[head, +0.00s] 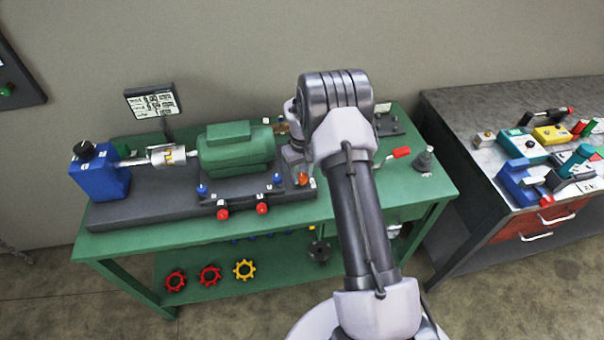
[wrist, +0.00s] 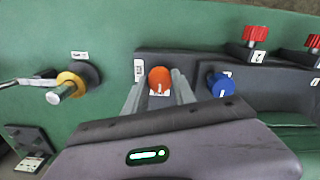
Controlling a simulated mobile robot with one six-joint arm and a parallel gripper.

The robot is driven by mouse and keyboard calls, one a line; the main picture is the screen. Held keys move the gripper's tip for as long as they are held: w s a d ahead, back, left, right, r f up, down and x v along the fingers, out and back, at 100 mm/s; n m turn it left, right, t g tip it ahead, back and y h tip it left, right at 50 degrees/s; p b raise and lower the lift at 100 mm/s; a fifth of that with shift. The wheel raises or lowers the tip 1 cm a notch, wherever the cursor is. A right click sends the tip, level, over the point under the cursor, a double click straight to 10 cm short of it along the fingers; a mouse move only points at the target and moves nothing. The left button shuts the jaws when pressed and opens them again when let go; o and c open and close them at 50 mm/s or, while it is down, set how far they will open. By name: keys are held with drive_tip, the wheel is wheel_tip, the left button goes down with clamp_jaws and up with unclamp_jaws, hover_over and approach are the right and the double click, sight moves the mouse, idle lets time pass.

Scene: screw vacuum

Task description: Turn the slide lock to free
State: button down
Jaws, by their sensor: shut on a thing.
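An orange knob (wrist: 159,78), which I take to be the slide lock, sits on the corner of the dark base plate, with a small white label beside it. It has a pale mark on its face. My gripper (wrist: 158,90) is shut on this knob, one grey finger on each side of it. In the head view the orange knob (head: 303,178) shows at the right end of the base plate under the green motor (head: 236,147). There my arm hides most of the gripper. The label is too small to read.
A blue knob (wrist: 221,85) stands just right of my gripper. Red knobs (wrist: 255,37) stand along the plate edge. A yellow-collared shaft (wrist: 66,86) lies to the left. The green table (head: 150,238) has clear room in front. A second bench (head: 450,120) stands at right.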

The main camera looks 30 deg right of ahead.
sight(302, 176)
drive_tip(key=c, duration=1)
unclamp_jaws()
drive_tip(key=shift+c, duration=0.2)
wheel_tip(302, 176, up, 18)
drive_tip(key=p, duration=0.4)
drive_tip(key=shift+f, duration=0.25)
